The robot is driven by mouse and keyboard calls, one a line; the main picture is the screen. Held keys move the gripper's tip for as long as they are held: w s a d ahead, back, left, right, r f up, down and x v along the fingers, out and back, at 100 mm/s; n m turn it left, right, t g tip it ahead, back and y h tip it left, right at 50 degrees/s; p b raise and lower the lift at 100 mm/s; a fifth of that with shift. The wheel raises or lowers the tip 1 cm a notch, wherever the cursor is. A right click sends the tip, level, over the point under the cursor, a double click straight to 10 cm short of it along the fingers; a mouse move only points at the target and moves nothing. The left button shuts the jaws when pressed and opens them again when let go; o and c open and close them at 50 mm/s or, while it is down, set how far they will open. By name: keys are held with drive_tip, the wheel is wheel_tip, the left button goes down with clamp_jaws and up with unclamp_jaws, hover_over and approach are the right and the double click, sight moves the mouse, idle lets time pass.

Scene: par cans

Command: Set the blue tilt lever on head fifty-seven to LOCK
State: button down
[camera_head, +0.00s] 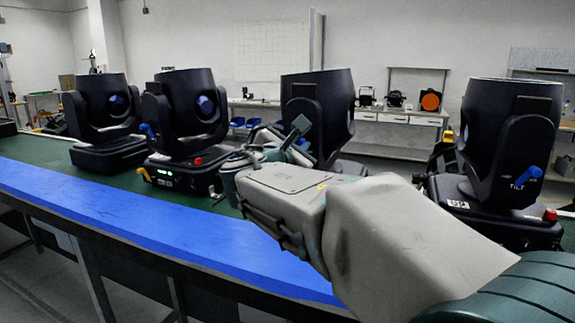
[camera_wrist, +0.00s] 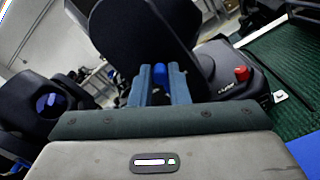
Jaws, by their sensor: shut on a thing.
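My gripper (camera_head: 299,128) reaches to a black moving head (camera_head: 335,125), the third from the left, partly hidden behind my arm. In the wrist view my gripper's two fingers (camera_wrist: 163,80) are shut on a blue lever (camera_wrist: 160,74) at the side of that head's yoke (camera_wrist: 150,35). The lever's tip shows between the fingers; the rest of it and any LOCK marking are hidden. In the head view this lever is hidden by my gripper. I cannot read the head's number.
Other black heads stand on the green bench top (camera_head: 45,150), at the left (camera_head: 103,120), beside it (camera_head: 187,115), and at the right (camera_head: 505,150). The right one has a blue lever (camera_head: 527,177) marked TILT. A red button (camera_wrist: 241,73) sits on the gripped head's base. A blue strip edges the bench.

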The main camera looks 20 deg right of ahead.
drive_tip(key=shift+s+d+f+m+b, duration=0.15)
drive_tip(key=shift+s+m+b, duration=0.05)
drive_tip(key=shift+m+b, duration=0.7)
drive_tip(key=shift+s+d+f+m+b, duration=0.15)
drive_tip(key=shift+m+b, duration=0.55)
drive_tip(key=shift+b, duration=0.4)
drive_tip(key=c, duration=1.4)
unclamp_jaws()
